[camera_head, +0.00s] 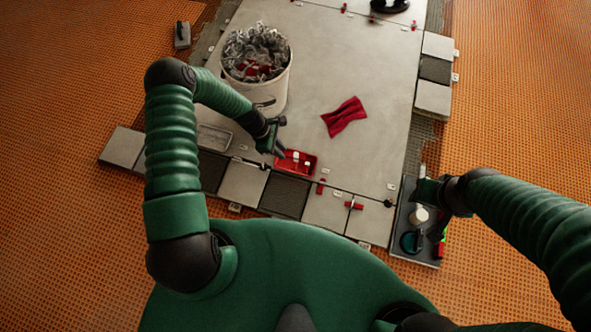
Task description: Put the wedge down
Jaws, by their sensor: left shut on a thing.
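My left gripper (278,150) is at the left end of a small red tray (312,171), low over the tiles. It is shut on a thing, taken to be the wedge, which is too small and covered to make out. The red tray holds small white and red pieces. Red wedges (321,186) and (354,205) sit at tile joints to the right of the tray. My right gripper (426,192) is over the dark tool tray (425,257) at the right; its fingers are not clear enough to tell their state.
A white bucket (270,98) full of grey clips stands behind my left gripper. A red cloth (345,117) lies on the large pale tiles (375,75). A clear-looking shallow tray (214,137) is left of the gripper. Dark and pale tiles edge the front; orange matting surrounds the floor.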

